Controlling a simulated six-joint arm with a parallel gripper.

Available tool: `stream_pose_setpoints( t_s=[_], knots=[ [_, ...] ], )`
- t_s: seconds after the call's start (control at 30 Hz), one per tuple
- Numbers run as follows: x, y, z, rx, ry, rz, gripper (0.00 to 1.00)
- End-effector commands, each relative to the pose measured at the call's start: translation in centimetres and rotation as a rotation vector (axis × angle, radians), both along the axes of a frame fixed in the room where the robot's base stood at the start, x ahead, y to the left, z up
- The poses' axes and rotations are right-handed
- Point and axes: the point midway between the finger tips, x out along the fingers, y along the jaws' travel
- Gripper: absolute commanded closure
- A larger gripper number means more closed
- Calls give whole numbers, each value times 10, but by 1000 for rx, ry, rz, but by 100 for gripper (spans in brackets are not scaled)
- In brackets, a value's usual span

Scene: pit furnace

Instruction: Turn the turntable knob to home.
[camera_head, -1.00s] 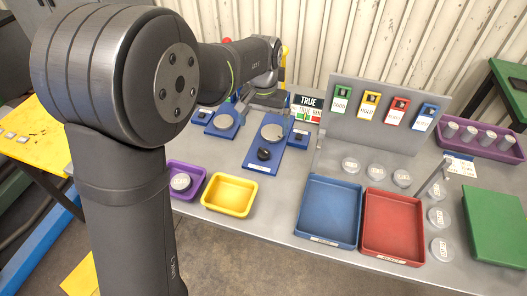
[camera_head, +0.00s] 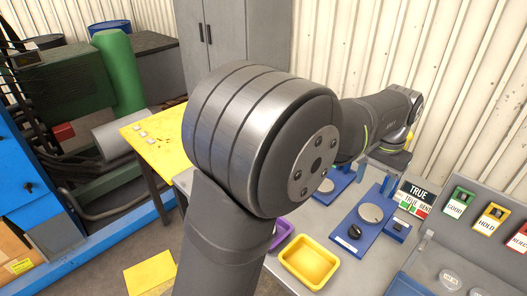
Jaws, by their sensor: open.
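The turntable is a round silver disc (camera_head: 371,213) on a blue base plate (camera_head: 372,241). A black knob (camera_head: 354,231) sits on the plate in front of the disc, toward the camera. The knob's pointer and any home mark are too small to read.
A yellow tray (camera_head: 309,263) and a purple tray (camera_head: 280,232) lie left of the turntable. A TRUE / TRUE BENT sign (camera_head: 416,198) stands to its right. Another blue fixture (camera_head: 335,186) is behind. A yellow table (camera_head: 150,140) stands at left. My upper arm covers the middle.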

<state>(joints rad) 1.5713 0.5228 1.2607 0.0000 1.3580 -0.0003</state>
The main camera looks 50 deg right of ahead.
Motion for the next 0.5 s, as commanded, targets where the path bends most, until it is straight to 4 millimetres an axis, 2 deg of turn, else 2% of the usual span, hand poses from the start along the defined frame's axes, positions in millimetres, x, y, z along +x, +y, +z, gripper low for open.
stream_pose_setpoints(
  t_s=[0.17, 0.27, 0.5],
  knots=[
    [0, 0, 0, 0, 0, -24, 43],
    [0, 0, -1, 0, 0, -114, 43],
    [0, -1, -6, 0, 0, -565, 43]
  ],
)
